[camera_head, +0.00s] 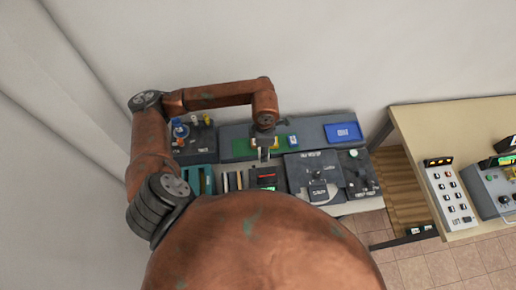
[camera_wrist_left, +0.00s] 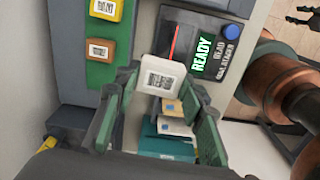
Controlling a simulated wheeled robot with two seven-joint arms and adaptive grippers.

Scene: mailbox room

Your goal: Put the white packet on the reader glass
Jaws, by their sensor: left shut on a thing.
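The white packet (camera_wrist_left: 162,77) has a printed square code on its face. My left gripper (camera_wrist_left: 166,98) is shut on it, with the packet between the green finger pads. In the head view my left gripper (camera_head: 263,152) hangs over the bench, behind the reader. The reader (camera_wrist_left: 190,42) is dark, with a red line across its glass, a lit green READY sign and a blue button. In the wrist view the packet overlaps the near end of the glass; I cannot tell whether they touch. The reader also shows in the head view (camera_head: 266,178). My right gripper is not in view.
A yellow packet (camera_wrist_left: 106,8) and a brown packet (camera_wrist_left: 100,50) lie on a green mat. Teal trays (camera_wrist_left: 165,146) with packets are near the gripper. A blue tray (camera_head: 343,132) stands at the back right. A second table (camera_head: 460,130) is at the right.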

